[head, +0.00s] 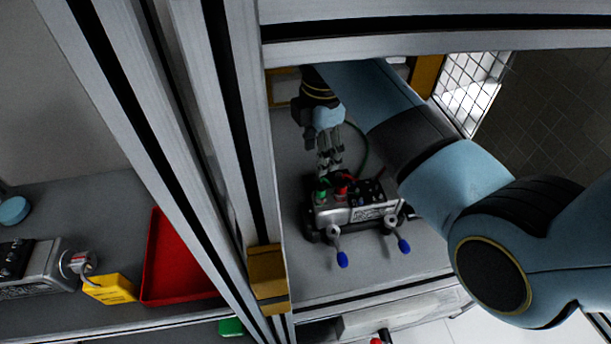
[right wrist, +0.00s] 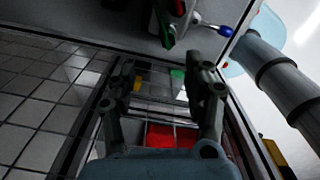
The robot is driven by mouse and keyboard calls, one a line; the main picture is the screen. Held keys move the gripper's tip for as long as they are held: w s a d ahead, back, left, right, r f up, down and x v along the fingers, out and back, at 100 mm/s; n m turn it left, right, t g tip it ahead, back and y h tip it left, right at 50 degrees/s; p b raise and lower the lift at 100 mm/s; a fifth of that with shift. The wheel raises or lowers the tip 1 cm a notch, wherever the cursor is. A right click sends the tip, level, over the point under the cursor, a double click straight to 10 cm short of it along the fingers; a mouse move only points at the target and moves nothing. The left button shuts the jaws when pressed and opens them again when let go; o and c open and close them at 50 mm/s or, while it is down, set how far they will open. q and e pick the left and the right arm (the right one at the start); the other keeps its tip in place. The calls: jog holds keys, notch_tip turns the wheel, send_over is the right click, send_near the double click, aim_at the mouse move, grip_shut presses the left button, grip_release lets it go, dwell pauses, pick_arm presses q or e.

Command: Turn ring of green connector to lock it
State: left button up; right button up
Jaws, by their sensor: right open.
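The green connector (head: 320,197) stands at the left end of the top of a grey metal device (head: 330,214), beside a red connector (head: 341,190). In the right wrist view a dark green part (right wrist: 167,32), seemingly the green connector, shows at the top, beyond the fingertips. My right gripper (head: 328,160) points down just above the connectors in the head view. Its two fingers stand apart in the right wrist view (right wrist: 162,66), with nothing held between them. Whether a finger touches the connector cannot be told. My left gripper is not in view.
Two blue-tipped levers (head: 342,259) stick out from the device's front. A green cable (head: 362,150) runs behind it. A metal frame post (head: 240,120) stands left of the device. Beyond it are a red tray (head: 180,262), a yellow box (head: 110,289) and another grey device (head: 32,268).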

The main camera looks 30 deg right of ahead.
aim_at(321, 184)
jog(key=shift+s+d+f, duration=0.3)
jog(key=shift+s+f, duration=0.4)
jog(key=shift+f, duration=0.15)
notch_tip(321, 184, down, 3)
jog(key=shift+f+b, duration=0.2)
jog(key=shift+b, duration=0.15)
notch_tip(321, 184, down, 5)
jog(key=shift+w+f+b, duration=0.1)
jog(key=shift+f+b, duration=0.1)
jog(key=shift+b, duration=0.3)
jog(key=shift+f, duration=0.4)
jog(key=shift+c, duration=1.4)
jog(key=shift+a, duration=0.1)
grip_shut()
jog(key=shift+r+m+p, duration=0.2)
jog(key=shift+m+p, duration=0.2)
jog(key=shift+p, duration=0.1)
jog(key=shift+m, duration=0.3)
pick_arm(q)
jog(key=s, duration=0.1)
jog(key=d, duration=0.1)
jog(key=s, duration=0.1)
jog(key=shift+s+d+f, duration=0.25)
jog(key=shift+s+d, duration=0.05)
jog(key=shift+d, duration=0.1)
pick_arm(e)
jog(key=shift+f, duration=0.2)
